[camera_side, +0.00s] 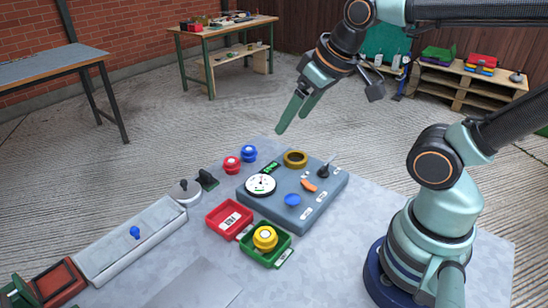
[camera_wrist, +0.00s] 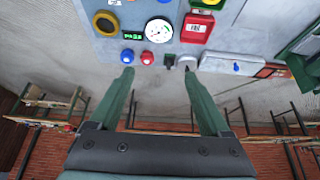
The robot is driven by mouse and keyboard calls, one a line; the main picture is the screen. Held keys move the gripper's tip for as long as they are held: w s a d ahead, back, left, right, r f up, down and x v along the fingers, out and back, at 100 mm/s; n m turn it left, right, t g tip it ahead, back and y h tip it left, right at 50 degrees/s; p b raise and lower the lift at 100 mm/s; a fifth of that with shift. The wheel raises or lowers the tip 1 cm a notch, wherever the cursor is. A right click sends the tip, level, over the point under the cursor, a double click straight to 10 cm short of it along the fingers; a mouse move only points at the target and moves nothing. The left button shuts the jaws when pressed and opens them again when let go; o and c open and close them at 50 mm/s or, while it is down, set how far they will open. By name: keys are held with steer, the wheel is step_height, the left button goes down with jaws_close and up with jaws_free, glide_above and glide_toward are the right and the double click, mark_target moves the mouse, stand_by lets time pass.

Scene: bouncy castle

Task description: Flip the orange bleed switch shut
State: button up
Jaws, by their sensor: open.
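The orange bleed switch (camera_side: 309,185) is a small rocker on top of the blue-grey panel box (camera_side: 268,208). It lies between a black lever and a blue knob, and looks slanted; its exact position is too small to tell. My gripper (camera_side: 291,122) is open and empty, in the air above and behind the panel, well apart from the switch. Its two fingers are spread wide in the wrist view (camera_wrist: 157,68).
The panel also carries a brass ring (camera_side: 295,159), a round gauge (camera_side: 260,184), a blue knob (camera_side: 292,200) and a black lever (camera_side: 325,170). Red (camera_side: 232,164) and blue (camera_side: 249,153) buttons stand behind it. Red (camera_side: 224,229) and green (camera_side: 281,256) trays sit in front.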

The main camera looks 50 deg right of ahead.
steer(key=shift+d+m, duration=0.1)
steer(key=shift+m, duration=0.4)
steer(key=c, duration=1)
steer(key=shift+d+f+m, duration=0.15)
steer(key=shift+m, duration=0.55)
jaws_close()
steer(key=d+f+m+g, duration=0.2)
steer(key=d+m+g, duration=0.1)
steer(key=m, duration=1.3)
steer(key=d+f+m+g, duration=0.2)
steer(key=d+m+g, duration=0.1)
steer(key=m, duration=1.4)
steer(key=shift+w+d+f+m+g, duration=0.15)
steer(key=shift+w+d+m+g, duration=0.15)
steer(key=shift+w+d, duration=0.1)
